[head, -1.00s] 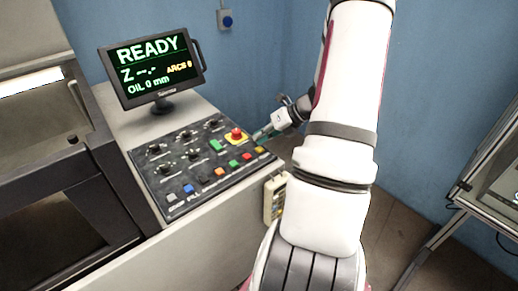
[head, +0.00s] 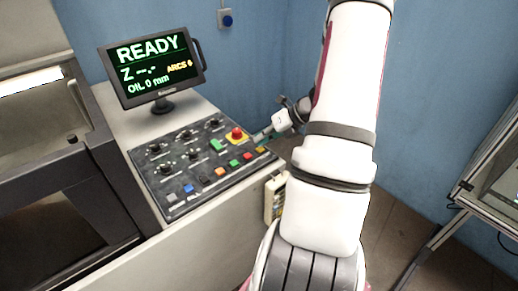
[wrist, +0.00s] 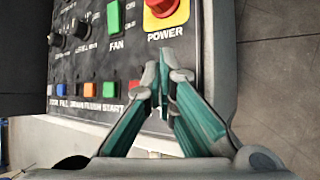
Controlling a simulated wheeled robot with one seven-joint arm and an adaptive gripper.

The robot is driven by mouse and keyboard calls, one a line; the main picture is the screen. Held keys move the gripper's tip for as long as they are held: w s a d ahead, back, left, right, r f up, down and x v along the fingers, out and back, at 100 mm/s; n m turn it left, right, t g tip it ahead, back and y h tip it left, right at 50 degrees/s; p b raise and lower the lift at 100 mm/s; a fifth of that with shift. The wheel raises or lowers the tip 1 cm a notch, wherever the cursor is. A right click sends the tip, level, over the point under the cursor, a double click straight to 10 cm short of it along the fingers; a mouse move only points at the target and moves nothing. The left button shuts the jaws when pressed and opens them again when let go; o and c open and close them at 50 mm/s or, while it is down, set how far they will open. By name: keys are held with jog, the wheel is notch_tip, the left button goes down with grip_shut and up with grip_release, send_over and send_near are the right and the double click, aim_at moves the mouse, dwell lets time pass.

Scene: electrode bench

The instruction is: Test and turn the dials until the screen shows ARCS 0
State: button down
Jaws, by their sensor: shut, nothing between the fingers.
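The screen (head: 152,67) reads READY, Z --.-, OIL 0 mm and ARCS with one small digit too blurred to read for sure. Black dials stand in two rows on the dark control panel (head: 178,201), among them a back-row dial (head: 184,135) and a front-row dial (head: 194,155). Two dials show at the upper left of the wrist view, one of them clearly (wrist: 83,27). My gripper (head: 258,138) is shut and empty at the panel's right end, by the red POWER button (head: 236,133). In the wrist view its fingertips (wrist: 164,82) are just below that button, apart from the dials.
A green FAN switch (wrist: 114,17) lies between the dials and the POWER button. A row of coloured buttons, including an orange one (wrist: 89,89), runs along the panel's front. A handheld pendant (head: 274,200) hangs on the cabinet's right side. The machine tank stands left.

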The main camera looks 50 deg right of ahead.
jog(key=shift+f, duration=0.5)
dwell(0.8)
jog(key=shift+r+p, duration=0.4)
jog(key=shift+r, duration=0.6)
notch_tip(320, 180, up, 3)
jog(key=shift+s+r+p, duration=0.1)
jog(key=shift+p, duration=0.95)
jog(key=shift+r+p, duration=0.75)
jog(key=shift+r, duration=0.65)
